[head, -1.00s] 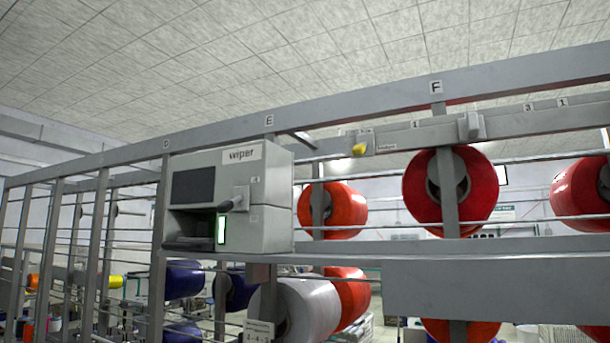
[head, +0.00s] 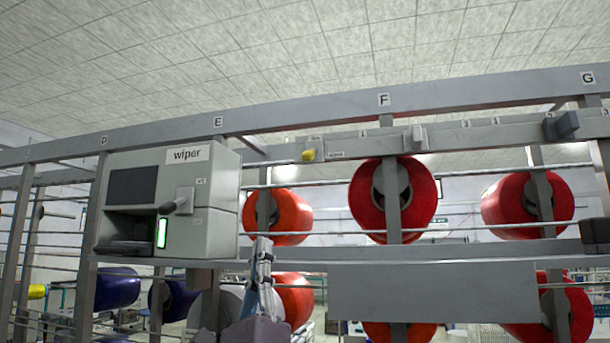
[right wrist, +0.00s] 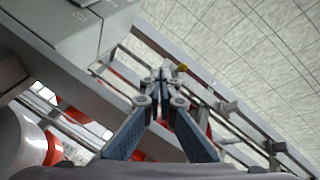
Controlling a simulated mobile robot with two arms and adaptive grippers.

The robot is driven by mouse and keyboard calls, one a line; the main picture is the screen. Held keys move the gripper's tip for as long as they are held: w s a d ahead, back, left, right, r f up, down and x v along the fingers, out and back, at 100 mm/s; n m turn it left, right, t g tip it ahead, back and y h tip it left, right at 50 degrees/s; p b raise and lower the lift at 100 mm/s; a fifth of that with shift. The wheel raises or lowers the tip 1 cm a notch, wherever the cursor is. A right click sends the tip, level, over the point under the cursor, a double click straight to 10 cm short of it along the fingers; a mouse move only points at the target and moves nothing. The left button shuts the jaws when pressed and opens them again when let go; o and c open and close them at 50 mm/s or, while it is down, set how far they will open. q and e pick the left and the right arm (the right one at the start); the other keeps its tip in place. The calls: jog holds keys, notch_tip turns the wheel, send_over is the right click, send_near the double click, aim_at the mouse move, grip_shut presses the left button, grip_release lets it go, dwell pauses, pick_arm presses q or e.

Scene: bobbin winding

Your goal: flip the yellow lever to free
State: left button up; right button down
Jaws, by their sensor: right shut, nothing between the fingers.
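The yellow lever (head: 309,155) is a small yellow knob on the grey upper rail, left of the label F and right of the wiper box. It also shows in the right wrist view (right wrist: 182,68), just beyond my fingertips. My right gripper (head: 263,245) points up from below, shut and empty, below and left of the lever and apart from it. In the right wrist view the fingertips (right wrist: 161,76) meet. The small labels beside the lever are too small to read. My left gripper is not in view.
The grey wiper box (head: 222,215) with a lever and a green light stands left of my right gripper. Horizontal rods and a grey shelf panel (head: 430,290) cross in front. Red bobbins (head: 393,200) hang behind the rods. A dark knob (head: 562,126) sits on the rail at right.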

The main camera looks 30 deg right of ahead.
aim_at(310, 153)
jog(key=d+r+m+g+h, duration=0.2)
jog(key=r+m+g, duration=0.2)
jog(key=m, duration=0.2)
jog(key=s+d+r+m+g+h, duration=0.1)
jog(key=d+r+m+g+h, duration=0.1)
jog(key=r+m, duration=0.3)
jog(key=shift+d+m+g, duration=0.75)
jog(key=shift+m+g, duration=0.15)
jog(key=shift+m, duration=0.3)
jog(key=shift+r, duration=0.15)
jog(key=p+x, duration=0.5)
jog(key=x, duration=0.4)
jog(key=shift+d+r, duration=0.25)
jog(key=shift+r, duration=0.05)
